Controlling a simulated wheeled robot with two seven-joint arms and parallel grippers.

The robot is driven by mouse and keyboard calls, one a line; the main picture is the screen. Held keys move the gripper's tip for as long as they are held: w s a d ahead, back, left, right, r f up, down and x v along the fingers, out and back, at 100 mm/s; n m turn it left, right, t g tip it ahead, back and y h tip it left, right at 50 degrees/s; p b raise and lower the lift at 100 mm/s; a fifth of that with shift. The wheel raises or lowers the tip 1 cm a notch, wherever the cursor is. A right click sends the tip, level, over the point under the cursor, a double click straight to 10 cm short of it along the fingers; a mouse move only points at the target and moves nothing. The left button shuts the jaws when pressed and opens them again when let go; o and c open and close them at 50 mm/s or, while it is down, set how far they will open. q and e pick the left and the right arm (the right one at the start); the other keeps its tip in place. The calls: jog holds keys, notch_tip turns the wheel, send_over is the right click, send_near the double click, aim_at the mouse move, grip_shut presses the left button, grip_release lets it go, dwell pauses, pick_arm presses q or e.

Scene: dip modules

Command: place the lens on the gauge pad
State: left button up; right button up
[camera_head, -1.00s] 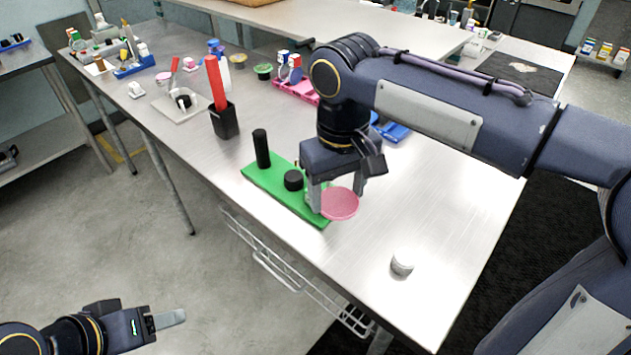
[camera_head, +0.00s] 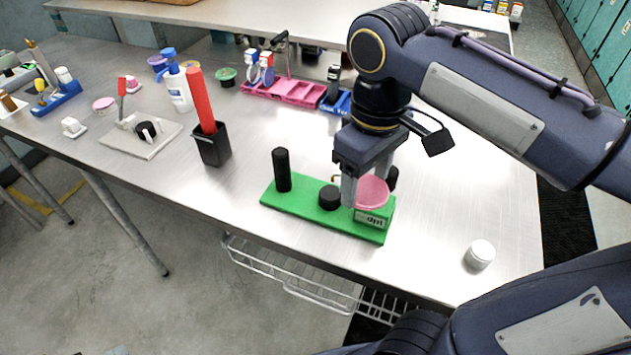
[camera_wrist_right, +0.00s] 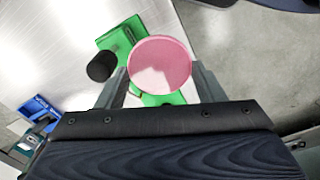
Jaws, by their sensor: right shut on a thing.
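The lens is a pink round disc (camera_head: 371,191), tilted in the head view; it also shows in the right wrist view (camera_wrist_right: 160,65). My right gripper (camera_head: 366,190) is shut on it, with fingers at both sides. The lens is over the right end of a green gauge base (camera_head: 300,212), in front of which a lettered label shows. I cannot tell whether it touches the base. A short black round pad (camera_head: 329,197) and a tall black post (camera_head: 282,170) stand on the base, left of the lens. My left gripper is not in view.
A black cup with a red stick (camera_head: 212,146) stands behind the base. Pink (camera_head: 302,92) and blue trays lie farther back. A white-grey cylinder (camera_head: 480,254) stands front right. The table between is clear.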

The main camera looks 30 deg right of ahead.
jog(key=w+f, duration=0.3)
jog(key=w, duration=0.4)
send_over(329, 192)
jog(key=f, duration=0.5)
jog(key=shift+s+f, duration=0.1)
jog(key=shift+s, duration=0.15)
jog(key=f, duration=0.3)
jog(key=shift+w+f, duration=0.1)
jog(key=shift+w, duration=0.25)
jog(key=shift+f, duration=0.3)
jog(key=shift+f, duration=0.15)
jog(key=o, duration=0.9)
jog(key=shift+o, duration=0.2)
